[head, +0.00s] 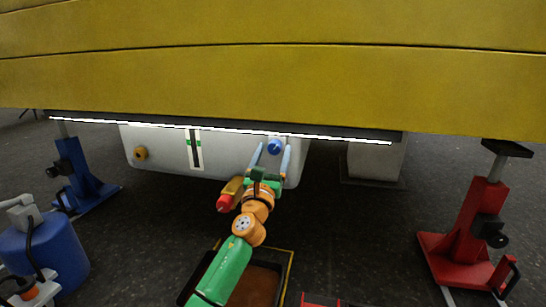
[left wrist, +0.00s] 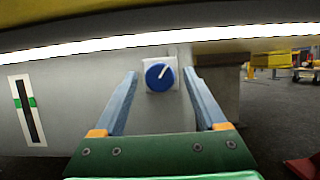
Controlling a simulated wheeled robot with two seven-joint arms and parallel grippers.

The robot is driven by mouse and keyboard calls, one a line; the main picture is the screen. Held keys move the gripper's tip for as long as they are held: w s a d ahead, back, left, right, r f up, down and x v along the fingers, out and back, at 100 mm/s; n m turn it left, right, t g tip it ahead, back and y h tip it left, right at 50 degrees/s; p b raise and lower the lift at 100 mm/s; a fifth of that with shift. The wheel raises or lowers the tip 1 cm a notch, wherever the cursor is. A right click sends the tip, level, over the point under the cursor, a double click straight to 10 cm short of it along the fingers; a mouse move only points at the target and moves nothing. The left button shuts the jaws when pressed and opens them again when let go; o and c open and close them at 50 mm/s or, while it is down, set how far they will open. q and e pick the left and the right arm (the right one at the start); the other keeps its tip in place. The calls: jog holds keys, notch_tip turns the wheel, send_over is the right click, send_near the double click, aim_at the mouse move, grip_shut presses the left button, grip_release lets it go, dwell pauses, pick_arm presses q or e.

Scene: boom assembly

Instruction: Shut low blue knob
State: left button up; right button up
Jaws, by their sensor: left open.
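The blue knob (head: 274,147) sits on the light grey tank face under the yellow boom. In the left wrist view the blue knob (left wrist: 160,76) shows on a white square plate, its white pointer line tilted up and to the right. My left gripper (head: 271,148) is open, with its two blue-grey fingers pointing at the knob. In the left wrist view the left gripper (left wrist: 161,75) has its fingertips on either side of the knob, and I cannot tell whether they touch it. My right gripper is not in view.
The yellow boom (head: 270,85) hangs low over the grey tank (head: 235,160). An orange knob (head: 140,153) and a gauge strip (head: 194,150) are on the tank. A blue stand (head: 80,180) is left, a red stand (head: 475,225) right. A tray (head: 289,265) lies below my arm.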

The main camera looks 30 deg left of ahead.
pick_arm(q)
grip_shut()
